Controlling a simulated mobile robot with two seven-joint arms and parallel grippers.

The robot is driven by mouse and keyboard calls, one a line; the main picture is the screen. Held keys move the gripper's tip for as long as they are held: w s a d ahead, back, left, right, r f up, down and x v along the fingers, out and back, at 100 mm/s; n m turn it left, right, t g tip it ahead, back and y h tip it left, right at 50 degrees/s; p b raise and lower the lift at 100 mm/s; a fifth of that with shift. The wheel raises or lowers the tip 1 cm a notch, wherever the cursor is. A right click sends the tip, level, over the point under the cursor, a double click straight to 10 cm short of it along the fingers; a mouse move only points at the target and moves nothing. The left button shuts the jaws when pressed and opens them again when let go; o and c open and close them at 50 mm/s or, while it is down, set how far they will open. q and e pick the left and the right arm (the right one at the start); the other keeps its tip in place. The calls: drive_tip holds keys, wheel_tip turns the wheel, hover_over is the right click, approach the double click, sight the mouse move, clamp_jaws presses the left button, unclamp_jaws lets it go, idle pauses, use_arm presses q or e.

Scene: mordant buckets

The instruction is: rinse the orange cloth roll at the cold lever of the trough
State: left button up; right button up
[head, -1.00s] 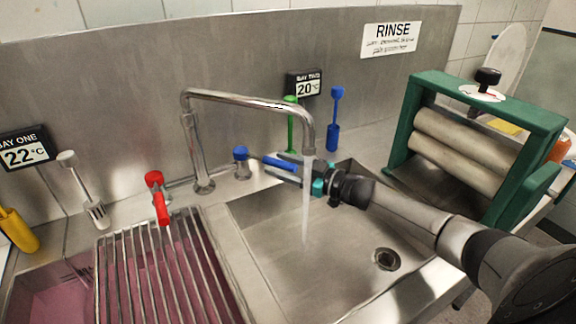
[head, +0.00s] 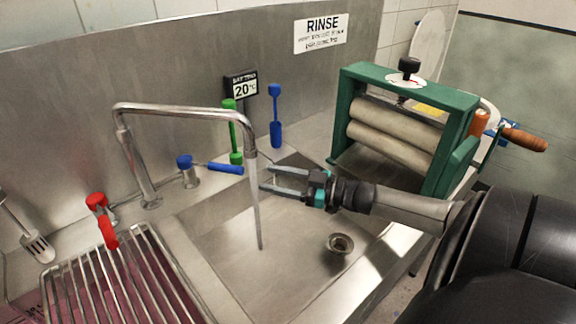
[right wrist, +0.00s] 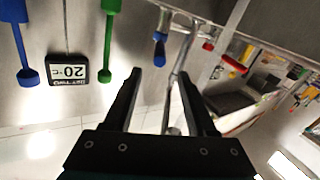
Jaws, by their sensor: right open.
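The cold lever (head: 225,168) is blue and points right from its base behind the trough. Water runs from the spout (head: 185,112) into the steel trough (head: 215,235). My right gripper (head: 266,177) is open and empty, its fingertips just right of the lever's end, with a small gap. In the right wrist view the blue lever (right wrist: 160,50) appears beyond and between the open fingers (right wrist: 160,80). My left gripper is not in view.
The green wringer (head: 458,101) with pale rollers stands right of the trough, close behind my right arm. A red lever (head: 103,220) and a metal rack (head: 115,280) are at left. Green (head: 233,130) and blue (head: 276,115) upright tools stand at the back wall.

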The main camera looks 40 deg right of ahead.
drive_tip(key=shift+v, duration=1.5)
drive_tip(key=shift+r+p, duration=0.1)
drive_tip(key=shift+p, duration=0.2)
